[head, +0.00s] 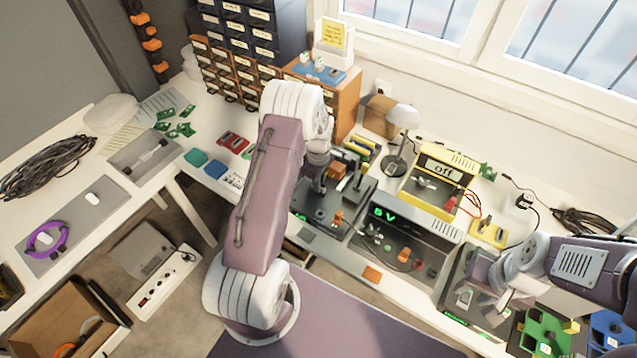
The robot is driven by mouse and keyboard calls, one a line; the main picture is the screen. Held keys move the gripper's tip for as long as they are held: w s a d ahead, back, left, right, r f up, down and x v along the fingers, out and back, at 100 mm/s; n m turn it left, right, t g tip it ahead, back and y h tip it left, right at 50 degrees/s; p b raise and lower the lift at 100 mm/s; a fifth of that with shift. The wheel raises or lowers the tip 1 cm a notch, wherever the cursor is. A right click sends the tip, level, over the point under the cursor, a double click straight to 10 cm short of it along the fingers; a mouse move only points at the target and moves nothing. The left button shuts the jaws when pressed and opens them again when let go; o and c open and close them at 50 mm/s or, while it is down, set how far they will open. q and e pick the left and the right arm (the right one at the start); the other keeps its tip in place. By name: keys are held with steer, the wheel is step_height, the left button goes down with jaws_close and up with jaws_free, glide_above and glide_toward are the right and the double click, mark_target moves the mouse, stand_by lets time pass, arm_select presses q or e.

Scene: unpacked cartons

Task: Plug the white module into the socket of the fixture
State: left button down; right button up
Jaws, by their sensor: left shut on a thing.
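My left gripper (319,183) points down over a dark plate with orange parts (345,226), on the bench in the middle; it may be the fixture. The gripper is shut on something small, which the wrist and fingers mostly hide. I cannot make out the white module for certain, nor the socket. My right gripper (494,309) is low at the right, over a dark tray (455,287) with small pale pieces. Its fingers are too unclear to tell open from shut.
A black unit with a green display (384,214) and a yellow box reading "off" (440,178) stand right of the plate. A lamp (403,118) stands behind. Drawer cabinets (247,48) fill the back. Green and blue bins (540,335) are at lower right.

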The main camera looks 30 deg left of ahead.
arm_select(q)
steer(key=shift+f, duration=0.15)
steer(key=c, duration=1.4)
jaws_free()
steer(key=shift+c, duration=0.2)
step_height(320, 180, up, 9)
steer(key=shift+r+b, duration=0.1)
steer(key=shift+b, duration=0.3)
